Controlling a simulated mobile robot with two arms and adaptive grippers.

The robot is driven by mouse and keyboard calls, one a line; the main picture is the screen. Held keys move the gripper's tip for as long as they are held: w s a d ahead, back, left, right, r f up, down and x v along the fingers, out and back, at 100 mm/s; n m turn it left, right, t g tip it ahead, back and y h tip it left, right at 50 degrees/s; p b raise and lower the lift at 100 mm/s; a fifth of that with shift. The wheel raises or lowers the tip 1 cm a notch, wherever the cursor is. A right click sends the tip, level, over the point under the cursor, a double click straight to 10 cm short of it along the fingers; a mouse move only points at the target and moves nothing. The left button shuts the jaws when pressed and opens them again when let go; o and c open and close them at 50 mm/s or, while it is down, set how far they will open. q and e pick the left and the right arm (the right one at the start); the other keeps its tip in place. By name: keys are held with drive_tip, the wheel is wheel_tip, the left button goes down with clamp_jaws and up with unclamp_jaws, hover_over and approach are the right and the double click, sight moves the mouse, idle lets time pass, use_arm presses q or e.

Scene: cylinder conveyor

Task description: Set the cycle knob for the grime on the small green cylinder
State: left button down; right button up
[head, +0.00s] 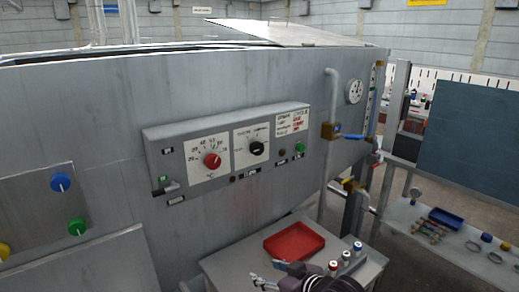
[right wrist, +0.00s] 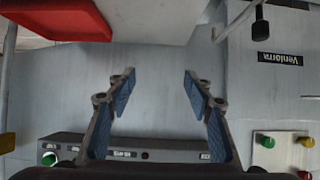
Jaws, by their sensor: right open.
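The grey control box (head: 160,142) on the tank wall carries a black knob (head: 256,148) on a white dial plate. The pointer's exact setting is too small to read. A white card (head: 293,121) with dark and red lettering is at its right. A red knob (head: 212,160) sits on a °C dial at the left. I cannot make out a small green cylinder. My right gripper (head: 285,270) is low, in front of the side table, apart from the knobs. In the right wrist view it (right wrist: 158,80) is open and empty. My left gripper is not in view.
A red tray (head: 293,242) and several capped containers (head: 346,258) are on the side table. A green button (head: 299,151) is right of the black knob. A vertical pipe (head: 331,160) stands right of the box. The space before the box's face looks clear.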

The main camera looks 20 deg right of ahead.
drive_tip(key=w+d+r+t+y, duration=0.1)
drive_tip(key=w+d+r+t, duration=0.15)
drive_tip(key=w+r, duration=0.85)
drive_tip(key=t+y, duration=0.1)
drive_tip(key=t, duration=0.2)
approach(259, 149)
drive_tip(key=w, duration=0.2)
drive_tip(key=p+x, duration=0.1)
drive_tip(key=x, duration=0.1)
drive_tip(key=p+x, duration=0.1)
drive_tip(key=x, duration=0.4)
drive_tip(key=shift+w+a+p, duration=0.25)
drive_tip(key=shift+a+p, duration=0.15)
drive_tip(key=shift+a, duration=0.05)
drive_tip(key=c, duration=1.2)
